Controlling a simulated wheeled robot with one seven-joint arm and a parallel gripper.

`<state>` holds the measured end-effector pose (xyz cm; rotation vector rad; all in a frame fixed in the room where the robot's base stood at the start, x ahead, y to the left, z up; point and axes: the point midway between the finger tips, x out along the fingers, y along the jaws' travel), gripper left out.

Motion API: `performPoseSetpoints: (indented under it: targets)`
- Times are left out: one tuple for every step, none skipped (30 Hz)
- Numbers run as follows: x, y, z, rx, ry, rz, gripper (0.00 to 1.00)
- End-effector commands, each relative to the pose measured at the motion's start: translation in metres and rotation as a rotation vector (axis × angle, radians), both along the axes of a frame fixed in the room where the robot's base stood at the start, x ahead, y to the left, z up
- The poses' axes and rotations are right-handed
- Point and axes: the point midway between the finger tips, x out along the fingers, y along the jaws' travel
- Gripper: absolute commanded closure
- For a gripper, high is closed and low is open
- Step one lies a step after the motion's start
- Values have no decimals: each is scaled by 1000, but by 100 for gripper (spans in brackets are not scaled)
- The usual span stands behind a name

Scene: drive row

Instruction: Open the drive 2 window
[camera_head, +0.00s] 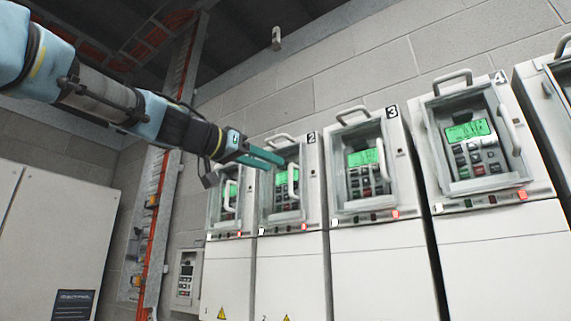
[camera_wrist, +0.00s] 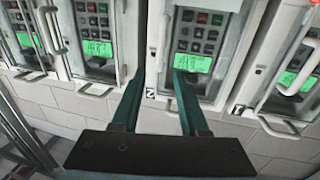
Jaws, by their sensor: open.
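The drive 2 window (camera_head: 282,216) is the framed glass front on the cabinet marked 2, over a green screen and keypad. It looks shut. Its white upright handle (camera_head: 293,184) is on the window's right side. In the wrist view, which is upside down, this handle (camera_wrist: 162,42) stands at the left of the green screen (camera_wrist: 192,63). My gripper (camera_head: 276,161) is open and empty, its teal fingers pointing at the upper part of the drive 2 window. In the wrist view the fingertips (camera_wrist: 159,72) lie either side of the handle's line. I cannot tell how far they are from it.
Drive 3 (camera_head: 364,155) and drive 4 (camera_head: 472,140) stand to the right with similar handled windows. Another drive (camera_head: 229,200) stands to the left. Fixed bars (camera_head: 279,138) stick out above the windows. An orange cable ladder (camera_head: 157,215) runs up the wall at left.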

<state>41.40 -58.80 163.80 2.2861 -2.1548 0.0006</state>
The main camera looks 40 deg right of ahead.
Motion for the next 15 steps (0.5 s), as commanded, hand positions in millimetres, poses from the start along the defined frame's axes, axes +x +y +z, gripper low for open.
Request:
performPoseSetpoints:
  targets:
    - [-1,-12,3,4,0,-1,56]
    - [0,-18,3,5,0,0,56]
    - [0,-25,3,4,1,-1,56]
    - [1,-30,3,4,-1,0,56]
    - [1,-35,3,4,0,1,56]
    - [2,-40,3,3,0,1,56]
    - [2,-44,2,4,-1,1,56]
    - [2,-47,2,4,1,1,56]
    - [3,-51,2,3,0,0,56]
    - [3,-53,1,3,0,0,56]
    - [3,-55,1,3,0,1,56]
    - [3,-57,1,2,1,1,56]
    - [4,-58,1,1,1,1,56]
    - [4,-59,1,1,1,1,56]
    - [4,-60,0,1,0,1,56]
